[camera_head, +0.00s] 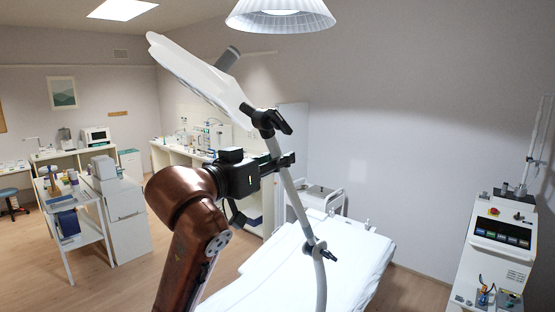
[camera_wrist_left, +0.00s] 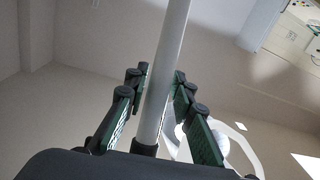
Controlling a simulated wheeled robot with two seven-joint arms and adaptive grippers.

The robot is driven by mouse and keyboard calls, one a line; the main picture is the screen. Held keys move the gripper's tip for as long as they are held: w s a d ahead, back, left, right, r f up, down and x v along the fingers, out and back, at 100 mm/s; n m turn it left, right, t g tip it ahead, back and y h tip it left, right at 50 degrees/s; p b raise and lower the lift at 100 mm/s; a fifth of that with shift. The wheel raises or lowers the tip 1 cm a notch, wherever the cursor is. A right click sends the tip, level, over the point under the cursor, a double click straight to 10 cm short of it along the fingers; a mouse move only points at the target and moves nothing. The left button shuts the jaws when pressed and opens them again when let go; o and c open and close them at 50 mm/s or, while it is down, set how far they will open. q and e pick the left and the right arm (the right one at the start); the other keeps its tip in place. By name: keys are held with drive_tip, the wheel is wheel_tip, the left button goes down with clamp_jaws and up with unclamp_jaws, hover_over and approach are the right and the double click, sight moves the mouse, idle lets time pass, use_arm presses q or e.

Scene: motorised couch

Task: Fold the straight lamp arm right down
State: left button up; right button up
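The straight lamp arm (camera_head: 298,203) is a slim pale pole that stands steeply tilted. A black joint (camera_head: 268,121) at its top joins it to the white lamp head (camera_head: 195,75). A dark knobbed joint (camera_head: 318,249) is at its lower end, with a curved pole below. My left gripper (camera_head: 283,162) is at the upper part of the arm. My right gripper is out of view.
A white couch (camera_head: 345,262) lies below and behind the lamp arm. A white ceiling lamp (camera_head: 281,14) hangs above. A control console (camera_head: 500,240) stands at the right, and a trolley (camera_head: 75,225) at the left. Floor shows between the couch and console.

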use_arm(q)
clamp_jaws()
idle(0.3)
drive_tip(key=shift+f, duration=0.1)
